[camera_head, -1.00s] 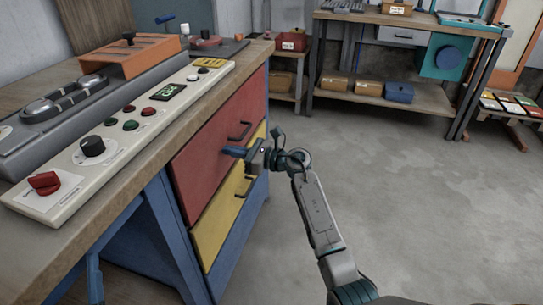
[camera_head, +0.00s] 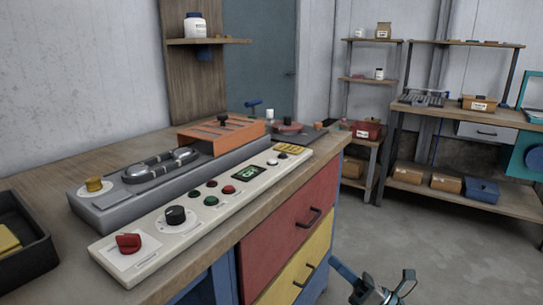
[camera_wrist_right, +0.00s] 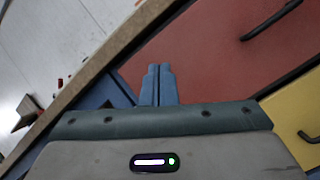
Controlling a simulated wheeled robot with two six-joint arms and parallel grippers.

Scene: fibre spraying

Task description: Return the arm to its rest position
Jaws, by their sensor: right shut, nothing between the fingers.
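My right gripper (camera_head: 343,268) is at the bottom edge of the head view, low in front of the yellow drawer (camera_head: 301,268) of the workbench. Its blue fingers also show in the right wrist view (camera_wrist_right: 158,86), pressed together with nothing between them. The red drawer (camera_head: 290,220) is above the yellow one, and both look closed. In the right wrist view the red drawer front (camera_wrist_right: 215,50) lies beyond the fingertips. Only part of my right arm shows, and the rest is cut off below. My left gripper is not in view.
The workbench (camera_head: 215,238) carries a control panel (camera_head: 150,247) with knobs and buttons, a grey machine with an orange cover (camera_head: 222,134), and a black tray (camera_head: 30,262) at left. Shelves (camera_head: 465,195) with boxes stand at the back right. Open floor (camera_head: 425,235) lies right of the bench.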

